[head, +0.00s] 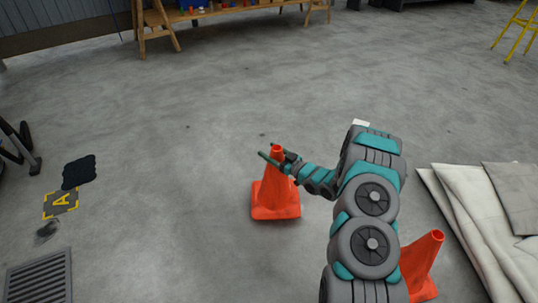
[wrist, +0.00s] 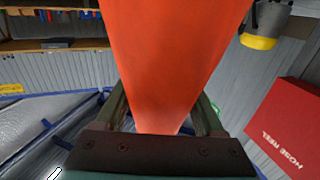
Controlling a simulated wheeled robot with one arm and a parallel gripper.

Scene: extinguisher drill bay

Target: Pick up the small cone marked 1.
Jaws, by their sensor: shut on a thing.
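An orange cone (head: 277,192) stands upright on a square base in the middle of the head view. My gripper (head: 275,158) is shut on it just below its top, with one finger on each side. In the wrist view the cone (wrist: 175,60) fills the middle between the fingers of my gripper (wrist: 162,112). I cannot tell whether its base touches the floor. A second orange cone (head: 427,257) stands at the lower right, partly hidden behind my arm. No number is readable on either cone.
Pale folded sheets (head: 470,212) lie at the right. A floor square marked A (head: 60,203), a black patch (head: 79,171) and a drain grate (head: 40,278) are at the left. A wooden bench (head: 225,10) stands at the back. A red hose reel box (wrist: 285,128) shows in the wrist view.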

